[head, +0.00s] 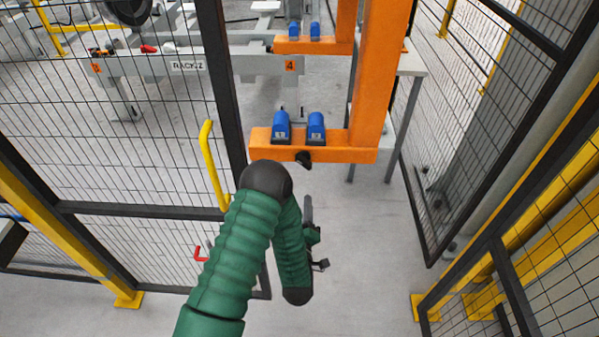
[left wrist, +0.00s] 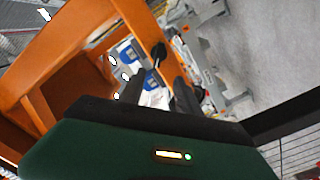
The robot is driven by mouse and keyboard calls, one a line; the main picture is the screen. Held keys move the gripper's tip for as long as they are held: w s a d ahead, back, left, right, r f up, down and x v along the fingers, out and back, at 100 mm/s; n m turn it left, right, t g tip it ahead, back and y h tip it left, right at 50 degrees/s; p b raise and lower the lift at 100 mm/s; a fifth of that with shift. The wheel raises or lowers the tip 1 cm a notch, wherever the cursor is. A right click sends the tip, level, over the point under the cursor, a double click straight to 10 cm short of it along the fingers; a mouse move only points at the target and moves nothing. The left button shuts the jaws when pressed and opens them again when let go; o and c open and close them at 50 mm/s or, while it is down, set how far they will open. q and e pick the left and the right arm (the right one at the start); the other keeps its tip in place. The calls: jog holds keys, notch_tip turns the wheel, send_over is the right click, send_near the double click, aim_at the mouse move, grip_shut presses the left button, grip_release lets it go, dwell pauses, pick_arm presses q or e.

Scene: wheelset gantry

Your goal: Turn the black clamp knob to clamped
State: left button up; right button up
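The black clamp knob (head: 303,159) sits on the near underside of the orange gantry beam (head: 350,154), below two blue blocks. In the left wrist view a small dark shape (left wrist: 159,53) on the orange bar looks like this knob. My left gripper (head: 313,238) hangs below the beam in the head view, partly hidden by my green arm, and is apart from the knob. In the left wrist view its two dark fingers (left wrist: 158,86) stand apart with nothing between them. The knob's setting is too small to read. My right gripper does not show.
The blue blocks (head: 281,128) and (head: 316,128) stand on the beam. A mesh fence gate with a yellow handle (head: 212,165) is at the left. Mesh fencing with a yellow post (head: 535,225) is at the right. The grey floor below the beam is clear.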

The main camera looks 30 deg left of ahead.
aim_at(303, 166)
pick_arm(q)
jog(key=x, duration=1.7)
jog(key=shift+d, duration=0.2)
grip_shut()
